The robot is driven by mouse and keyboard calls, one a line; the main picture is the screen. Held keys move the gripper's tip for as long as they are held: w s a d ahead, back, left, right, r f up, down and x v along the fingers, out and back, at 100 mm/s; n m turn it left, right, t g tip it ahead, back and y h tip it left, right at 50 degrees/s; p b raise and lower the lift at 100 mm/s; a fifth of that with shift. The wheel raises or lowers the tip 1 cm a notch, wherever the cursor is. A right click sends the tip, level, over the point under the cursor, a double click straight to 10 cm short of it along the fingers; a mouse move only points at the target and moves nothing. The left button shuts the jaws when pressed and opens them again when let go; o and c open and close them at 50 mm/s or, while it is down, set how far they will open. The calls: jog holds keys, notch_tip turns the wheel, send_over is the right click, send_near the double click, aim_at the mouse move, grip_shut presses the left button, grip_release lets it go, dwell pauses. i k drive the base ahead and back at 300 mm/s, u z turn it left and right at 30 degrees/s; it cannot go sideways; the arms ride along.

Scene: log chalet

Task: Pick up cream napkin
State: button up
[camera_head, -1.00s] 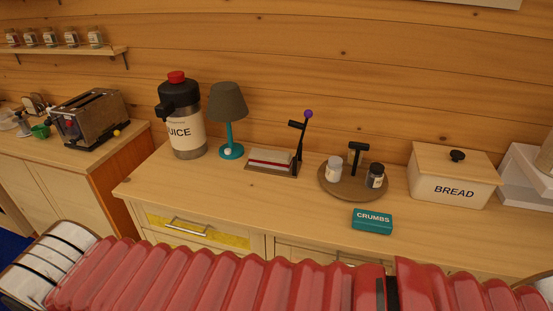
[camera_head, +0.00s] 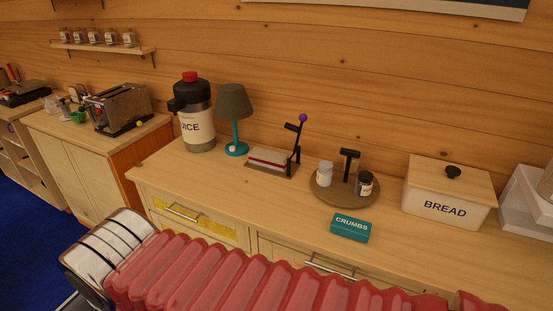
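A pale, flat stack with a red band (camera_head: 270,157) lies in a dark-based holder (camera_head: 284,172) on the wooden counter. A black upright arm with a purple knob stands at the holder's right side. This stack may be napkins, but I cannot tell whether it includes a cream one. No other napkin can be made out. My gripper is not in view.
The counter (camera_head: 255,205) holds a juice dispenser (camera_head: 197,127), a teal lamp (camera_head: 235,115), a round tray (camera_head: 325,198) with shakers, a teal crumbs box (camera_head: 350,227) and a bread box (camera_head: 446,203). A toaster (camera_head: 118,108) stands on the left counter. The front counter is mostly clear.

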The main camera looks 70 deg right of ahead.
aim_at(278, 158)
jog(key=z, duration=0.45)
jog(key=i, duration=1.45)
jog(key=z, duration=0.05)
